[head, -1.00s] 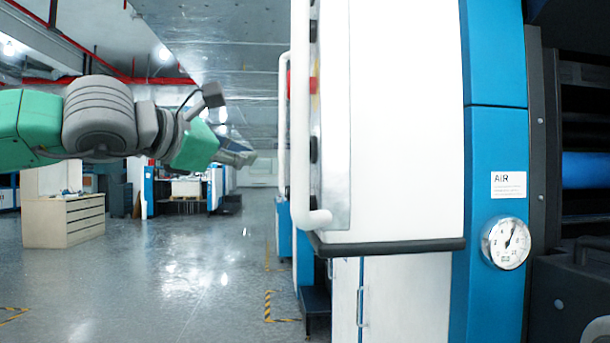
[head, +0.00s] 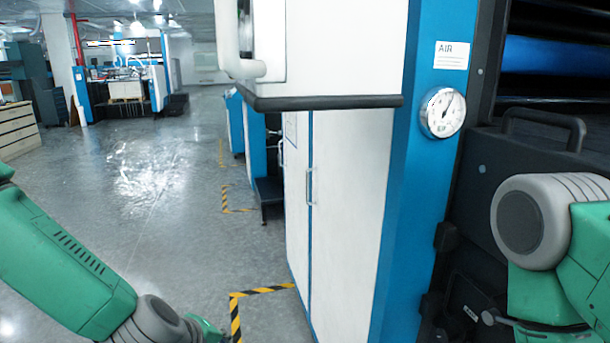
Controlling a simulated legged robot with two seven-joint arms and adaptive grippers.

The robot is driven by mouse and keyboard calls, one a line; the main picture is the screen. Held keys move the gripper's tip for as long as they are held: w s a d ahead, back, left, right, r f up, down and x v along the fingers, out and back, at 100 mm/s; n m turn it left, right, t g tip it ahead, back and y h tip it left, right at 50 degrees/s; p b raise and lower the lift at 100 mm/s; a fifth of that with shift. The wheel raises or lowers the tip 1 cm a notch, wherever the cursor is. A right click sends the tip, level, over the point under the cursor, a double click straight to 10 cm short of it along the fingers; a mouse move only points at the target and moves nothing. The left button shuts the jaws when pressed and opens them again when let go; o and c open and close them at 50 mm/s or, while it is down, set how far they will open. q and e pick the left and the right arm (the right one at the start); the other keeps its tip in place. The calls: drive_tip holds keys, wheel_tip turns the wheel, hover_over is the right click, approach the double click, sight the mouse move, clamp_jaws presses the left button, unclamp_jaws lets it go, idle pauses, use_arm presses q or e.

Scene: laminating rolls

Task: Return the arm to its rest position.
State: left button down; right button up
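My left arm, green with grey joints, comes in at the lower left and hangs downward. Its gripper lies below the bottom edge and is out of view. My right arm, also green and grey, is at the lower right, in front of the dark side of the machine. Its gripper is not in view either. The blue and white laminating machine (head: 350,190) fills the centre and right. It carries a round air gauge (head: 442,112) and a blue roll (head: 545,55) at the upper right.
A white cabinet overhangs at the top with a black bumper edge (head: 320,102). A dark handle (head: 545,120) juts out near my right arm. Yellow-black floor tape (head: 236,310) marks the machine's base. The grey floor (head: 130,190) at left is open.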

use_arm(q)
drive_tip(key=s+a+f+m+g+y, duration=0.1)
drive_tip(key=s+a+f+m+g, duration=0.1)
drive_tip(key=s+f, duration=0.4)
drive_tip(key=s+a+f+m+g+y, duration=0.1)
drive_tip(key=s+a+f+m, duration=0.4)
drive_tip(key=s, duration=0.7)
drive_tip(key=s+a+f+m+g+b, duration=0.1)
drive_tip(key=s+a+f+m+g, duration=0.2)
drive_tip(key=s+a+f, duration=0.3)
drive_tip(key=s+f+m, duration=0.1)
drive_tip(key=s, duration=0.2)
drive_tip(key=shift+s+a+f+y, duration=0.15)
drive_tip(key=shift+a+y, duration=0.05)
drive_tip(key=shift+y, duration=0.2)
idle(3.6)
